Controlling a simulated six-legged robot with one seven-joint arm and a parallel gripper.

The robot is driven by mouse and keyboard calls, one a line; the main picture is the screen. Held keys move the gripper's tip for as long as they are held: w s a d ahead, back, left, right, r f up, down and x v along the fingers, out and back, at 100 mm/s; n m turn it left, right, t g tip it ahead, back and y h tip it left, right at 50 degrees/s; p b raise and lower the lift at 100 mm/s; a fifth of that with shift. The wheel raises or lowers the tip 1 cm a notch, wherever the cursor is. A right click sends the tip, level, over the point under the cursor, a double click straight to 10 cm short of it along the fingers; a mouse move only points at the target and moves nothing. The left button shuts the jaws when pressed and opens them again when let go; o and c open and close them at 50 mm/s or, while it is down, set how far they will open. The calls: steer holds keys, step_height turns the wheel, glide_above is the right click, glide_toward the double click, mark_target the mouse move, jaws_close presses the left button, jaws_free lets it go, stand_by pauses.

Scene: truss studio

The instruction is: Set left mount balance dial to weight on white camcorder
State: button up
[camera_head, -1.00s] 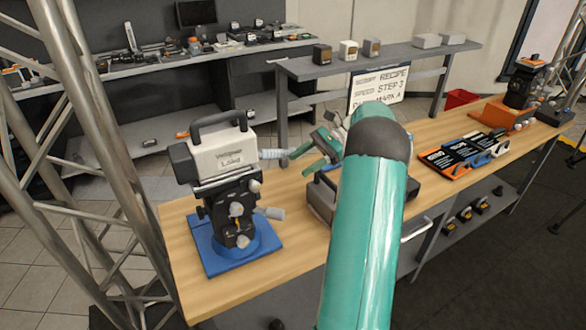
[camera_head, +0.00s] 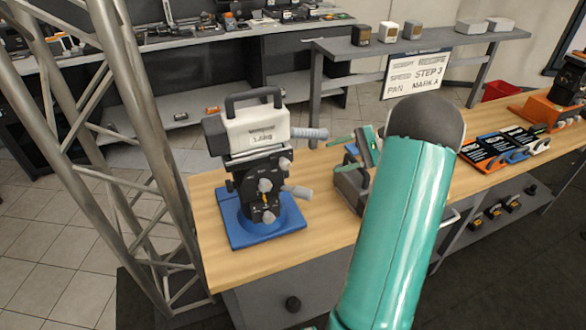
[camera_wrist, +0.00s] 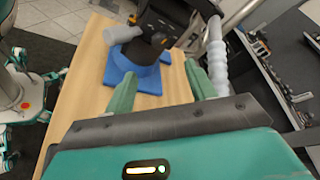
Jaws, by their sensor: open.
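A small label on the camcorder's side carries a weight figure too small to read surely. The mount's side has grey knobs, an upper one (camera_head: 264,185) and a lower one (camera_head: 268,217); their settings are unreadable. My gripper (camera_wrist: 161,88) is open and empty, its green fingers apart, with the blue base (camera_wrist: 148,79) beyond them. In the head view, my arm partly hides the gripper, right of the mount.
A ridged grey handle (camera_head: 310,133) sticks out right of the camcorder; it stands near a finger in the wrist view (camera_wrist: 216,60). A recipe board (camera_head: 415,75) stands behind the bench. A metal truss (camera_head: 135,120) rises at left.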

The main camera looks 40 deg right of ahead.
steer(key=x, duration=1.3)
steer(key=shift+w, duration=0.15)
steer(key=shift+a, duration=0.15)
steer(key=c, duration=1)
steer(key=shift+o, duration=0.2)
steer(key=shift+w+m+g, duration=0.15)
steer(key=shift+m+g, duration=0.65)
steer(key=shift+m, duration=0.45)
steer(key=shift+w+m+g, duration=0.1)
steer(key=shift+m+g, duration=0.7)
steer(key=shift+m, duration=0.45)
steer(key=shift+r, duration=0.1)
